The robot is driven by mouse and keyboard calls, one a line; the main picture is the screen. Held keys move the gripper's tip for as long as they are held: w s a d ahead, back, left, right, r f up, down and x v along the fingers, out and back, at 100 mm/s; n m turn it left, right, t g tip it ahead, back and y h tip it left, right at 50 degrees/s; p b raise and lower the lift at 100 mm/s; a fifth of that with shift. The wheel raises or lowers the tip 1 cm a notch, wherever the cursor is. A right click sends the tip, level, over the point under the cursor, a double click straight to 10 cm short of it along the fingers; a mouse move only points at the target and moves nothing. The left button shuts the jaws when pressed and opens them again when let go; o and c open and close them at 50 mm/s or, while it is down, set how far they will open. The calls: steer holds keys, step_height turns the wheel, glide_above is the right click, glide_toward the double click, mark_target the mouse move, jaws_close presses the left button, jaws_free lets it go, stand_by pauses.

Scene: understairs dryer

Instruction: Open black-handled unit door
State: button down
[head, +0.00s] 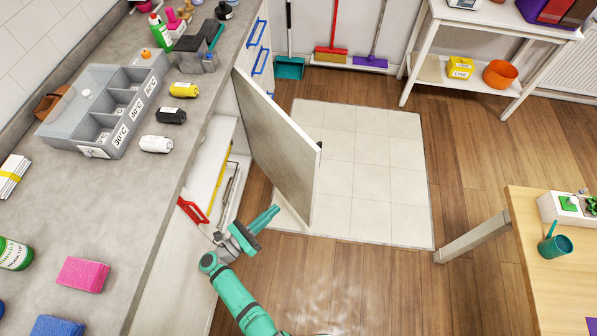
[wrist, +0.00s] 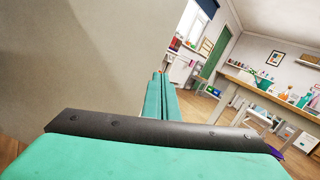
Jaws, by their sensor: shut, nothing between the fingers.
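The unit door (head: 280,150) stands wide open, swung out from the counter front over the floor. I see its pale inner face, with a small dark piece (head: 319,145) at its outer edge that may be part of the handle. The open unit (head: 221,165) shows a white interior. My gripper (head: 274,211) is shut and empty, beside the lower inner face of the door; I cannot tell whether it touches. In the wrist view the fingers (wrist: 159,82) are together, and the door's grey-beige face (wrist: 75,60) fills the left side.
Inside the unit are a red-handled tool (head: 193,210) and a yellow rod (head: 221,165). A grey tray (head: 75,148) and rolls lie on the counter (head: 120,215). A wooden table (head: 545,270) stands at right. Pale tiles (head: 375,180) and wooden floor beyond the door are clear.

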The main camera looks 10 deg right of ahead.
mark_target(306, 167)
steer(key=w+a+r+m+g, duration=0.1)
steer(key=w+r+m+g, duration=0.1)
steer(key=w+r+m, duration=0.25)
steer(key=shift+n, duration=0.25)
steer(key=x, duration=1.4)
steer(key=shift+w+f, duration=0.3)
